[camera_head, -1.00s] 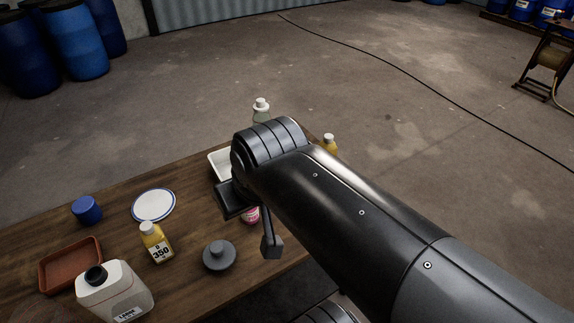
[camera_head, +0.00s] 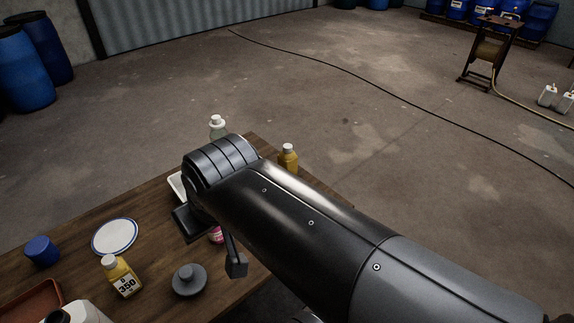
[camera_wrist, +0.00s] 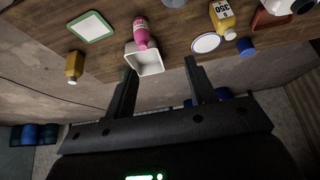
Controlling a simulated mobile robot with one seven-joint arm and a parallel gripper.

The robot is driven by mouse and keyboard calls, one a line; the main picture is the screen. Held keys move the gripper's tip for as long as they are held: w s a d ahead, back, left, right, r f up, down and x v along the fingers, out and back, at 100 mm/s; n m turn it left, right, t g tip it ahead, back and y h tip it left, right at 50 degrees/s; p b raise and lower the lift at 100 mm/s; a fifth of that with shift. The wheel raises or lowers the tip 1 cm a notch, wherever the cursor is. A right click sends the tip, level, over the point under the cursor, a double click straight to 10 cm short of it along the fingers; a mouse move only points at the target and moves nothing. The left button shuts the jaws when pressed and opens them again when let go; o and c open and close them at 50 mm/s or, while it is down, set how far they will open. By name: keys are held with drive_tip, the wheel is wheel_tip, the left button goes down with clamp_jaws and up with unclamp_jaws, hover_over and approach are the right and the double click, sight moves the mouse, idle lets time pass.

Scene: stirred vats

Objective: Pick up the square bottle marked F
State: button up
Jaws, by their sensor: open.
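No letter F is legible on any bottle, so I cannot tell which one is marked F. A yellow bottle (camera_head: 288,160) stands near the table's far right edge, and it also shows at the left in the wrist view (camera_wrist: 74,66). A clear bottle with a white cap (camera_head: 217,127) shows behind my arm. A yellow bottle marked 350 (camera_head: 122,277) stands at the front left. A pink bottle (camera_head: 215,235) is mostly hidden by my arm. My gripper (camera_wrist: 160,66) is open and empty, its fingers pointing toward the table; my arm hides most of it in the head view.
A white tray (camera_wrist: 147,63) sits beside the pink bottle. A white plate (camera_head: 114,237), a blue cup-like item (camera_head: 41,251), a grey lidded item (camera_head: 189,281), a red-brown tray (camera_head: 30,302) and a white jug (camera_head: 76,313) occupy the table's left and front.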

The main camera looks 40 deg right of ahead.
drive_tip(key=o, duration=0.5)
drive_tip(key=shift+o, duration=0.2)
